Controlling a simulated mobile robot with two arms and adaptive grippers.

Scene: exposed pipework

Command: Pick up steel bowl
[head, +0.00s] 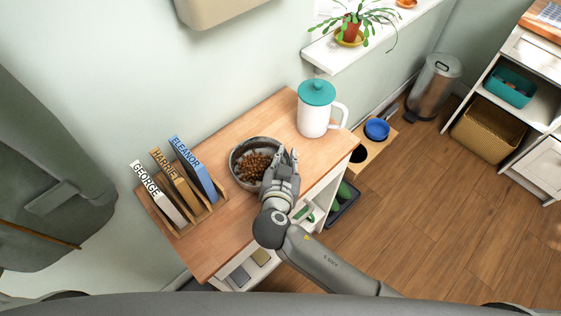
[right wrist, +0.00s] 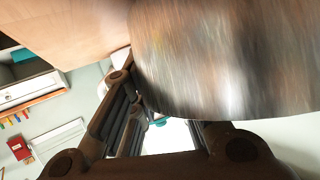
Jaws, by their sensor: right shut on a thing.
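The steel bowl (head: 237,152) is on the wooden top of a small cabinet in the head view, with brown pellets (head: 253,167) inside. My right gripper (head: 287,160) is at the bowl's right side, shut on its rim. In the right wrist view the bowl's metal wall (right wrist: 225,60) fills the upper right, close to the fingers (right wrist: 160,125). I cannot tell whether the bowl is lifted off the top. My left gripper is not in view.
A white jug with a teal lid (head: 315,108) stands behind the bowl. Name boards in a wooden rack (head: 181,190) stand to the left. A wooden stand with a blue bowl (head: 377,129) is right of the cabinet (head: 221,236). Free tabletop lies in front of the bowl.

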